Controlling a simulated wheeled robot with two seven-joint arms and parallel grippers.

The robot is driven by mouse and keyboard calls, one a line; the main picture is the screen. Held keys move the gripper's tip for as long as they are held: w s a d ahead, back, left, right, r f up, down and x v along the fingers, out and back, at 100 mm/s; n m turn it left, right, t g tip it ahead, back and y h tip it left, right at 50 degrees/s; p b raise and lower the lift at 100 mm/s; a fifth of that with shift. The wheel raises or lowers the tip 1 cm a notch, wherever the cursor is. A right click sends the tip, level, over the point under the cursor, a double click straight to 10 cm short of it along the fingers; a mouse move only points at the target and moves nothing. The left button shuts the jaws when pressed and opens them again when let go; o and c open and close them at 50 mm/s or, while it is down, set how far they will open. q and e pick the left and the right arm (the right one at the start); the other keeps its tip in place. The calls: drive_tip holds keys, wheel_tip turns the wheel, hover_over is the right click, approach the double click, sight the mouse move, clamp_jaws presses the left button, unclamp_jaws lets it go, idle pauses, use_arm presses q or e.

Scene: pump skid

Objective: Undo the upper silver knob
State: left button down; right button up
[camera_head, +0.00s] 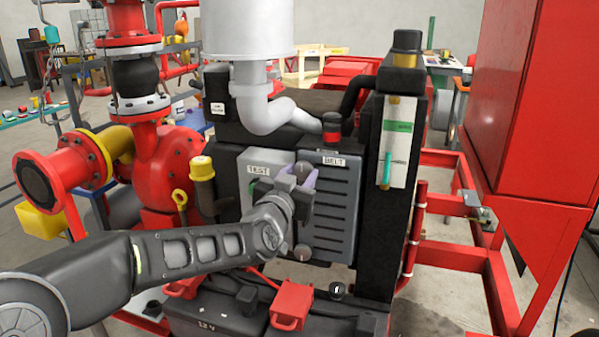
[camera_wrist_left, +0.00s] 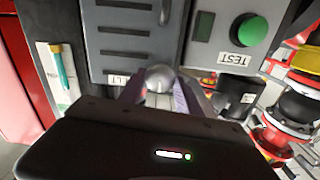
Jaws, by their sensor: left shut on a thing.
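My left gripper (camera_head: 306,178) reaches in from the left to the grey slatted panel labelled BELT (camera_head: 331,205). Its purple-padded fingers are shut on the upper silver knob (camera_head: 303,170), near the panel's upper left corner. In the left wrist view the upper silver knob (camera_wrist_left: 159,78) shows as a round silver end between the two fingers (camera_wrist_left: 158,92). The lower silver knob (camera_head: 302,252) sits at the panel's lower left and is free. It also shows at the top edge of the left wrist view (camera_wrist_left: 165,12). My right gripper is not in view.
A grey TEST box (camera_head: 258,171) stands just left of the panel; its green button (camera_wrist_left: 250,29) shows in the left wrist view. A black-and-red cap (camera_head: 332,127) is above the panel. A white exhaust pipe (camera_head: 268,113) and red pump (camera_head: 165,178) flank my arm.

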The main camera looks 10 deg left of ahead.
use_arm(q)
drive_tip(key=shift+m, duration=0.5)
drive_tip(key=c, duration=0.8)
unclamp_jaws()
drive_tip(key=shift+c, duration=0.2)
drive_tip(key=shift+s, duration=0.15)
drive_tip(key=s+b, duration=0.1)
drive_tip(key=s, duration=0.6)
drive_tip(key=shift+s+a, duration=0.25)
